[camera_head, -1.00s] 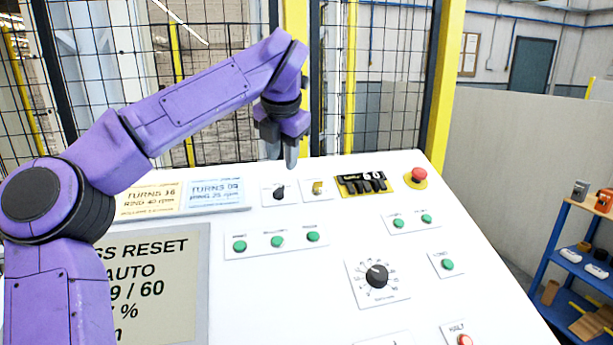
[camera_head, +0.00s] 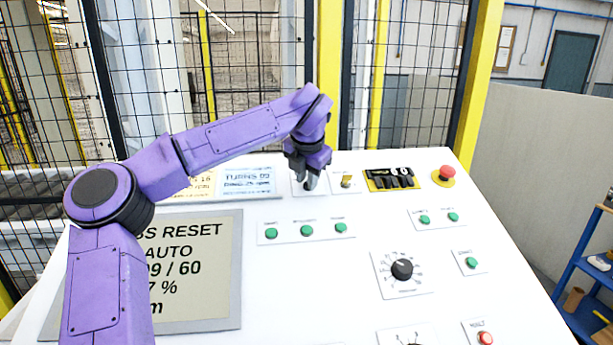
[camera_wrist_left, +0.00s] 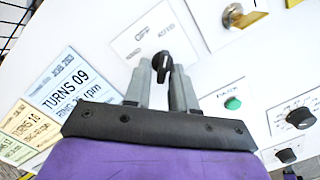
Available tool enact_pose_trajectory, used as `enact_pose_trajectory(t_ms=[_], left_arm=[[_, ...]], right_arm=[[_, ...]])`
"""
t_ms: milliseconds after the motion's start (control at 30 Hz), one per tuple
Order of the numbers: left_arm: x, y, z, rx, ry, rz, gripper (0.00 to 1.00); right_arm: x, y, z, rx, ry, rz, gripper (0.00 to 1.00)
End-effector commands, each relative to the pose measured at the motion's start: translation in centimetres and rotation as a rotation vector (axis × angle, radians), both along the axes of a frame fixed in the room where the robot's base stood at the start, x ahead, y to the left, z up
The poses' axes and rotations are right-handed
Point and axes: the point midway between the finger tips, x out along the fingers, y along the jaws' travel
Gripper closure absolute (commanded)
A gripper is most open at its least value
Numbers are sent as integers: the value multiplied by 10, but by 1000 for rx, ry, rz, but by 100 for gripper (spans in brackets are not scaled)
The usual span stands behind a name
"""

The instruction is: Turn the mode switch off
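The mode switch is a small black knob on a white plate. In the left wrist view the knob (camera_wrist_left: 163,65) sits at the ends of my fingers, with OFF and other position labels printed around it. I cannot tell which label it points to. My left gripper (camera_wrist_left: 161,72) is open, one finger on each side of the knob, and I see no clear contact. In the head view my left gripper (camera_head: 310,182) is down at the switch plate (camera_head: 298,189) and mostly hides the knob.
Green buttons (camera_head: 306,230) lie in front. A display (camera_head: 235,290) and label cards (camera_head: 247,181) are to the left. A mesh fence stands behind.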

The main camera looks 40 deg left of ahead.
Motion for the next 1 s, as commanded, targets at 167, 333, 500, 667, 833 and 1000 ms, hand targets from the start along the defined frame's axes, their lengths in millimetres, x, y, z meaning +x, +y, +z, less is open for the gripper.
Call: enact_pose_trajectory(t_ms=[167, 333, 500, 667, 833, 1000], left_arm=[[1, 0, 0, 2, 0, -2, 100], [1, 2, 0, 3, -2, 1, 100], [1, 1, -1, -4, -13, 28, 100], [1, 0, -2, -23, -39, 98, 100], [1, 0, -3, -56, -83, 215, 100], [1, 0, -3, -94, -131, 351, 100]], right_arm=[[0, 0, 0, 0, 0, 0, 100], [0, 0, -1, 0, 0, 0, 100], [0, 0, -5, 0, 0, 0, 100], [0, 0, -15, 0, 0, 0, 100], [0, 0, -30, 0, 0, 0, 100], [0, 0, -44, 0, 0, 0, 100]])
